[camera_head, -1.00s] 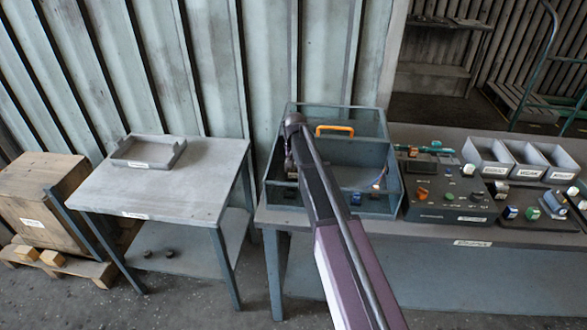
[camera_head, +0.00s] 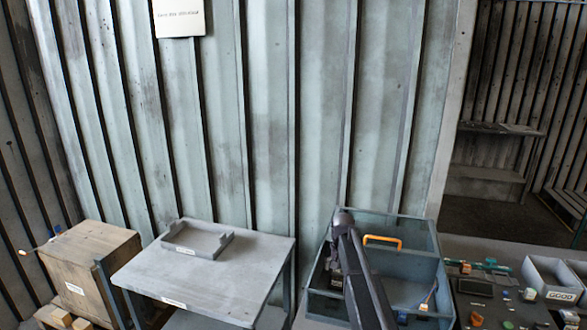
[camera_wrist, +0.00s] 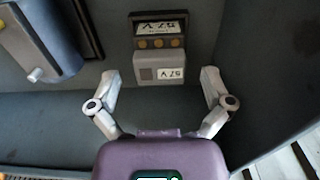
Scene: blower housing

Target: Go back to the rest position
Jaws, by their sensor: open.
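My gripper (camera_wrist: 160,90) shows in the wrist view with its two fingers spread apart and nothing between them. It is over the inside of a blue-grey open housing (camera_head: 418,290), which sits on the bench in the head view. Beyond the fingertips, a small grey block with "57V" labels (camera_wrist: 160,52) is fixed or resting against the housing; I cannot tell whether the fingers touch anything. In the head view my arm reaches over the housing and hides part of its left side, and the fingers are hidden.
An orange handle (camera_head: 382,241) is on the housing's back part. To the right are a dark panel with small parts (camera_head: 495,312) and a grey bin labelled GOOD (camera_head: 560,295). A side table (camera_head: 230,275) with a shallow tray (camera_head: 198,240) and a wooden crate (camera_head: 92,260) stand left.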

